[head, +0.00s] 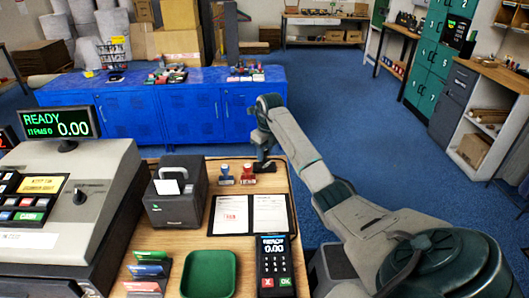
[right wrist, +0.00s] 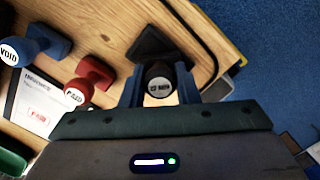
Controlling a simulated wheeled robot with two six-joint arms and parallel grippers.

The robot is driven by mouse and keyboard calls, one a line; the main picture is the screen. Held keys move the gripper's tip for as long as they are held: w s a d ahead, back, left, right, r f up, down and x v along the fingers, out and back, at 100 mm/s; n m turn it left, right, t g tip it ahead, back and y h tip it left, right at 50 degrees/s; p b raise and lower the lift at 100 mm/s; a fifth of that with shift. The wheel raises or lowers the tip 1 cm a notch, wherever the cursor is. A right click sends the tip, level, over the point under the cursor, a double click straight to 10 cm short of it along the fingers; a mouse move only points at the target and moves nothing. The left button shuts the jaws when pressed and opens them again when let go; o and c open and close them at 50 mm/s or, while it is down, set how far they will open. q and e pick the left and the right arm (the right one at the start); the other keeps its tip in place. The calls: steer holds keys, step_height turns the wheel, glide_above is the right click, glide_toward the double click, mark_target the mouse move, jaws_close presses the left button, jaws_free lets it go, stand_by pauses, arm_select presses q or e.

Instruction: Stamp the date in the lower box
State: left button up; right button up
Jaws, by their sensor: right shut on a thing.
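My right gripper (head: 262,158) is over the back right of the wooden counter, right of the other two stamps. In the right wrist view it is shut on a black stamp (right wrist: 158,82), whose round top carries small white letters that I cannot read surely. A dark square shape (right wrist: 150,42) lies just beyond the handle; I cannot tell whether it is the stamp's base or a pad. An open dark folder (head: 249,233) holds a left sheet (head: 231,211) with a red mark and a right sheet (head: 270,212). The boxes on the sheets are too small to make out. My left gripper is not in view.
A blue VOID stamp (head: 226,176) and a red stamp (head: 248,175) stand behind the folder. A printer (head: 174,205) and cash register (head: 70,195) stand to the left. A card terminal (head: 273,262) and green tray (head: 209,274) are in front.

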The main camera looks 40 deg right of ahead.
steer(key=shift+r+p, duration=2.4)
steer(key=shift+r, duration=1.1)
steer(key=shift+f, duration=0.1)
